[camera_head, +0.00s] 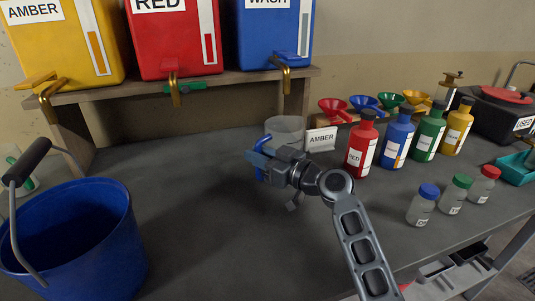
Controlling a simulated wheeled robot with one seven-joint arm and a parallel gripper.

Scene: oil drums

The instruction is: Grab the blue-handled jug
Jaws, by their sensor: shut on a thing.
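The blue-handled jug (285,127) is a clear, pale vessel on the grey bench, near the middle of the view. Its rim and upper wall show behind my gripper, and a blue handle part shows at the jaws. My gripper (260,162) reaches in from the lower right and is shut on the handle. The gripper hides the jug's lower part, so I cannot tell if its base touches the bench.
An AMBER card (321,139) stands just right of the jug. Red (361,145), blue (397,140), green and yellow bottles stand further right, with small capped bottles in front. A blue bucket (75,240) is at left. Drums sit on a shelf (215,88) behind. The bench's front middle is clear.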

